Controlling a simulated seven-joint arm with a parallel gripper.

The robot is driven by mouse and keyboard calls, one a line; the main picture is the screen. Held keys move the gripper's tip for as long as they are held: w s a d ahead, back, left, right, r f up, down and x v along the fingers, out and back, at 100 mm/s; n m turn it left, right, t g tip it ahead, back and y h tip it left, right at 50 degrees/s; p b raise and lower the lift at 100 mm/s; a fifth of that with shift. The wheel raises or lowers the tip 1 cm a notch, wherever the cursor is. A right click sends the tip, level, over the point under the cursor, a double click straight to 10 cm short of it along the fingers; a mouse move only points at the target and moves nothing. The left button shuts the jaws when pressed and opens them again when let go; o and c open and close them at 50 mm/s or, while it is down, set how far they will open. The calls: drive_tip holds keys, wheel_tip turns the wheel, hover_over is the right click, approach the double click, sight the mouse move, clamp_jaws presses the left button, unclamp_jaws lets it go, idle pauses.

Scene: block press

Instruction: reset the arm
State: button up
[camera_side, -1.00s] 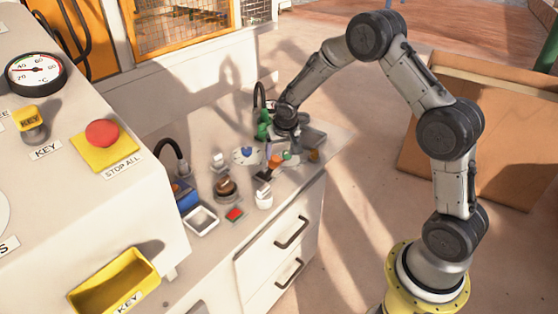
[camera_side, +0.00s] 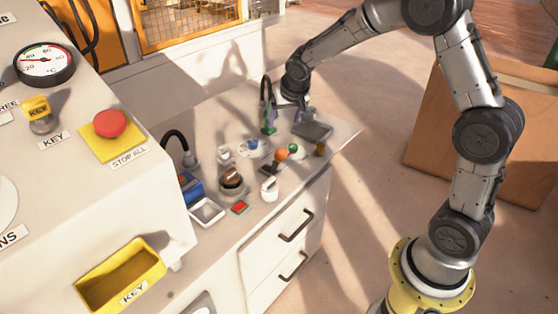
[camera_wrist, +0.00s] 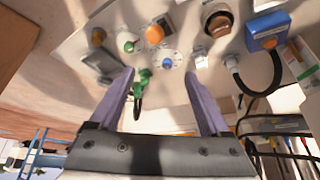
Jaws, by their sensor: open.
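My gripper (camera_side: 302,113) is above the far end of the white counter (camera_side: 252,241), beside a green device with a black hose (camera_side: 269,122). The wrist view shows my gripper (camera_wrist: 163,72) with its two purple fingers wide apart and nothing held between them. The green device (camera_wrist: 143,83) appears beyond the fingers, toward the left one. In the side view the fingertips are small and dark, and I cannot tell their exact height above the counter.
A grey tray (camera_side: 316,131), an orange knob (camera_side: 281,154), a green knob (camera_side: 293,148) and a blue knob (camera_side: 252,145) are near my gripper. A blue box (camera_side: 189,189) and white tray (camera_side: 206,212) stand nearer. A white console with a red button (camera_side: 110,123) rises at left.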

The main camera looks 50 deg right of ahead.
drive_tip(key=s+a+r+t, duration=0.1)
drive_tip(key=s+a+r, duration=0.1)
drive_tip(key=s+r, duration=0.3)
drive_tip(key=s+a+r+n+t, duration=0.1)
drive_tip(key=s+a+r, duration=0.1)
drive_tip(key=s+r, duration=0.35)
drive_tip(key=s+a+r+t, duration=0.1)
drive_tip(key=s+a+r, duration=0.25)
drive_tip(key=r, duration=0.25)
drive_tip(key=s+a+f+n+g+y, duration=0.1)
drive_tip(key=s+a+f+n, duration=0.1)
drive_tip(key=s, duration=0.6)
drive_tip(key=s+a+f+n+g+y, duration=0.1)
drive_tip(key=s+f+n+y, duration=0.1)
drive_tip(key=s, duration=0.7)
wheel_tip(320, 180, down, 2)
drive_tip(key=shift+s+a+f+n, duration=0.1)
drive_tip(key=shift+s+a+n, duration=0.25)
drive_tip(key=shift+n, duration=0.55)
